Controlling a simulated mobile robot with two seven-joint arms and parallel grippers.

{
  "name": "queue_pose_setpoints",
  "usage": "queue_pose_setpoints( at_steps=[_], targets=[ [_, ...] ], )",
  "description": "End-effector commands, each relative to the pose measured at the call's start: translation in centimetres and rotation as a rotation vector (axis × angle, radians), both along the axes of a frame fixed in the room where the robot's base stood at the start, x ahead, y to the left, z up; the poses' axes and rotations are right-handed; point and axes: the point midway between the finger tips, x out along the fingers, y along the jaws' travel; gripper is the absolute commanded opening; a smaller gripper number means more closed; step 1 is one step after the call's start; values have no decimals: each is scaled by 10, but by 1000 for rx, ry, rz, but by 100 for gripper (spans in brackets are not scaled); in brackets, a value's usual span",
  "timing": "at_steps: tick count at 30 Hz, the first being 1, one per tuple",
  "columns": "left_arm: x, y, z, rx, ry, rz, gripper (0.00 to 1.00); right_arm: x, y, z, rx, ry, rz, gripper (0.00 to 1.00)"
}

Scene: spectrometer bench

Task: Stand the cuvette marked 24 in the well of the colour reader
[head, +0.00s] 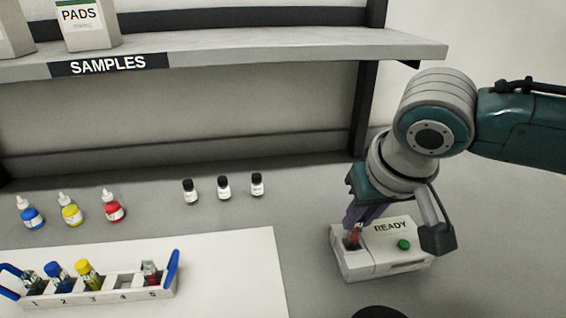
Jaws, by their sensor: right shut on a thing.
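The colour reader (385,262) is a white box with a READY label and a green button, at the right of the bench. My right gripper (357,218) points down over the dark well at its left end. It is shut on a reddish cuvette (354,236), whose lower end is at the well. I cannot tell whether it rests on the well's floor, and no number on it is readable. The white rack (102,295) with blue handles stands at the lower left. Its slots 1, 2, 3 and 5 hold cuvettes; slot 4 is empty. My left gripper is not in view.
Blue (32,217), yellow (72,215) and red (114,211) dropper bottles stand at the left. Three small black-capped vials (223,188) stand mid-bench. A SAMPLES shelf (250,50) overhangs the back. The white mat (235,275) is bare right of the rack.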

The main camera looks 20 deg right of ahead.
Motion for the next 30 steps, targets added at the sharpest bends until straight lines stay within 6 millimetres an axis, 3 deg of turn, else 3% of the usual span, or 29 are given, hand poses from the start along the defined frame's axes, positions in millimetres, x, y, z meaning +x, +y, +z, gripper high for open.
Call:
queue_pose_setpoints(
  at_steps=[18,30],
  targets=[
    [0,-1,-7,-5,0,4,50,0,0,-19,0,1,0,0],
    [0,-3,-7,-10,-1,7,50,0,0,-20,0,0,0,0]
  ],
)
